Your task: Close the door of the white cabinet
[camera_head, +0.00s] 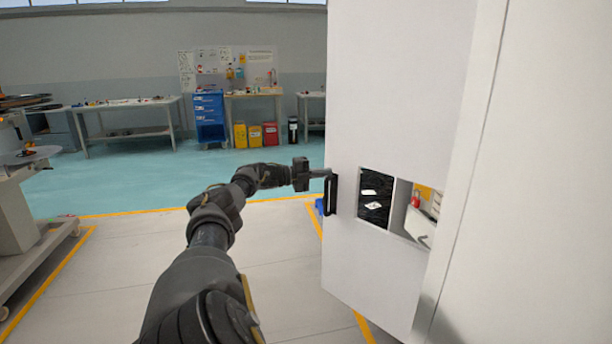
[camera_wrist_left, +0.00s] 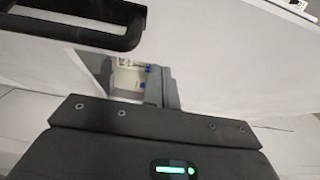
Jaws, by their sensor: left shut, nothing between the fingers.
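The white cabinet (camera_head: 545,190) fills the right of the head view. Its door (camera_head: 400,90) stands open, swung out from the cabinet body, with a window-like opening in its lower half. A black vertical handle (camera_head: 333,194) sits near the door's free edge; it also shows at the top left of the wrist view (camera_wrist_left: 75,33). My left gripper (camera_head: 326,173) is shut and empty, its fingertips at the top part of the handle in the head view. In the wrist view the fingers (camera_wrist_left: 161,88) are beside the handle, not around it. Whether they touch the door I cannot tell. My right gripper is out of view.
Workbenches (camera_head: 128,104), a blue drawer cabinet (camera_head: 209,116) and coloured bins (camera_head: 255,135) stand far off along the back wall. A grey stand (camera_head: 20,215) is at the left. The floor between is clear, with yellow lines.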

